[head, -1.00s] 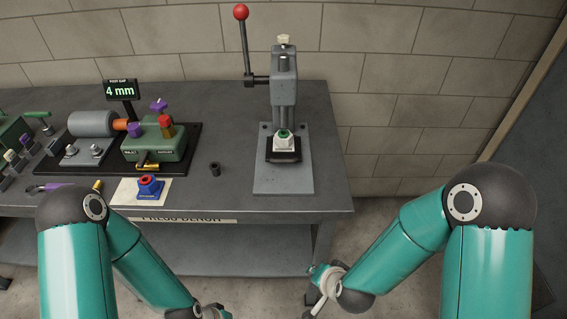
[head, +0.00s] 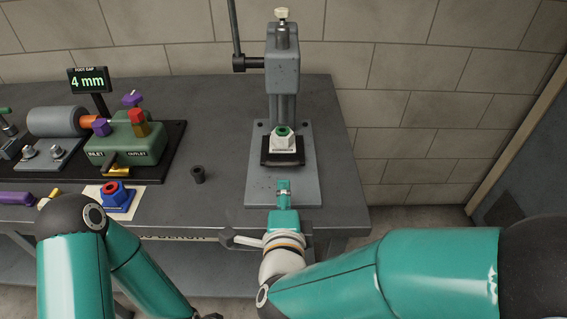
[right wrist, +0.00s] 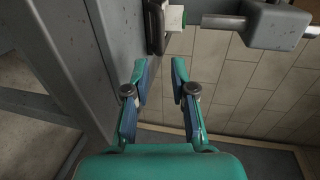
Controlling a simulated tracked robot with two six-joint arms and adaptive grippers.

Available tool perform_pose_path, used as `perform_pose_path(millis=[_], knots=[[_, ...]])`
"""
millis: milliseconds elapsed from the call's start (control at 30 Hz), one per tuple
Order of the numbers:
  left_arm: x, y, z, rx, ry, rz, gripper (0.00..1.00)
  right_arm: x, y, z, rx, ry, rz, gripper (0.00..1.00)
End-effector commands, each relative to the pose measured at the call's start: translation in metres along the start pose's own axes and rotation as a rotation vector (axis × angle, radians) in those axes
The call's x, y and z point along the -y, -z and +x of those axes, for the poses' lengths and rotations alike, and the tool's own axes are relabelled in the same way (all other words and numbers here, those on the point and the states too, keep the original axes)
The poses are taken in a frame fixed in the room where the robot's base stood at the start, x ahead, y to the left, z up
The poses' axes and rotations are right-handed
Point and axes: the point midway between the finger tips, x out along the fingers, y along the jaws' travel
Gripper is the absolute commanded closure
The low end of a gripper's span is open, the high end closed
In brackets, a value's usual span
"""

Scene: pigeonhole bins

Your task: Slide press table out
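The grey press (head: 282,75) stands on a grey base plate (head: 262,185) at the right end of the bench. Its black press table (head: 270,159) sits low on the column and carries a white block (head: 283,147) with a green ring (head: 283,131). In the right wrist view the press table (right wrist: 155,28) is at the top edge, beyond the fingertips. My right gripper (head: 284,183) is over the front part of the base plate, in front of the press table and apart from it. Its fingers (right wrist: 160,64) are open and empty.
A block wall (head: 390,110) stands behind. Bench space left of the base plate is clear.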

Motion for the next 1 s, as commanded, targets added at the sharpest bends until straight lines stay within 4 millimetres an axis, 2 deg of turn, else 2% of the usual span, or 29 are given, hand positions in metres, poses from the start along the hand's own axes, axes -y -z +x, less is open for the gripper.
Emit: perform_pose_path(millis=[33, 300, 500, 700, 1000], knots=[[-0.001, 0.0, -0.003, 0.0, 0.0, 0.0, 0.4, 0.0, 0.002, 0.013, -0.005, -0.003, 0.0, 0.75], [-0.004, 0.0, -0.011, 0.0, 0.0, 0.0, 0.4, 0.0, 0.001, 0.071, -0.003, -0.003, -0.001, 0.75], [-0.006, 0.0, -0.016, 0.0, 0.0, 0.0, 0.4, 0.0, 0.001, 0.102, -0.001, -0.002, -0.002, 0.75], [-0.006, 0.0, -0.018, 0.0, 0.0, 0.0, 0.4, -0.001, 0.001, 0.116, 0.0, -0.002, -0.002, 0.75], [-0.006, 0.0, -0.018, 0.0, 0.0, 0.0, 0.4, -0.001, 0.001, 0.117, 0.0, -0.002, -0.002, 0.75]])
